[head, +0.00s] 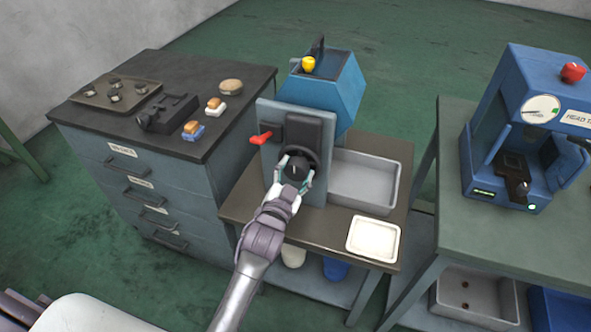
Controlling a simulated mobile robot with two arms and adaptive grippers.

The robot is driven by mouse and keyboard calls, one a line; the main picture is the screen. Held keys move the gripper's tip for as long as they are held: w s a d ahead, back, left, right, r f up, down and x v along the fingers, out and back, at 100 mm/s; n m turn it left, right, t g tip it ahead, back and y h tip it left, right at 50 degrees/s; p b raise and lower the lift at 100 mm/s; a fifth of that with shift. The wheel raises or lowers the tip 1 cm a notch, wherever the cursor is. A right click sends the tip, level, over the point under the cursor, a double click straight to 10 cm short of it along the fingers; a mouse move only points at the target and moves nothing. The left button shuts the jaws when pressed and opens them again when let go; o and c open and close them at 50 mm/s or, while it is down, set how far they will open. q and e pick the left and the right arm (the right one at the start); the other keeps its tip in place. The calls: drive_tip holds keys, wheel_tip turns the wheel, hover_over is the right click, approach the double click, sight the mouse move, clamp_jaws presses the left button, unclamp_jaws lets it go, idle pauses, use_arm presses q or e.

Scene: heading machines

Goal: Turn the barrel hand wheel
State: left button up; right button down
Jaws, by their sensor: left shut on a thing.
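The barrel hand wheel (314,154) is a dark round wheel on the front plate of a blue machine (335,92). The machine stands on a brown-topped bench. My left gripper (293,170) reaches up from below and is shut on the hand wheel, with its teal fingers at the wheel's left and lower right. The fingers and wrist cover part of the wheel's lower side. My right gripper is not in the head view.
A red lever (260,138) sticks out left of the wheel. A grey bin (364,181) and a white tray (373,239) are to the right. A drawer cabinet (140,185) with small parts stands left. Another blue machine (530,125) is at the right.

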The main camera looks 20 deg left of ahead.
use_arm(q)
drive_tip(key=shift+f, duration=0.1)
idle(0.3)
drive_tip(key=o, duration=1.2)
drive_tip(key=shift+c, duration=0.2)
drive_tip(key=shift+s, duration=0.1)
drive_tip(key=s, duration=1.2)
drive_tip(key=shift+w, duration=0.1)
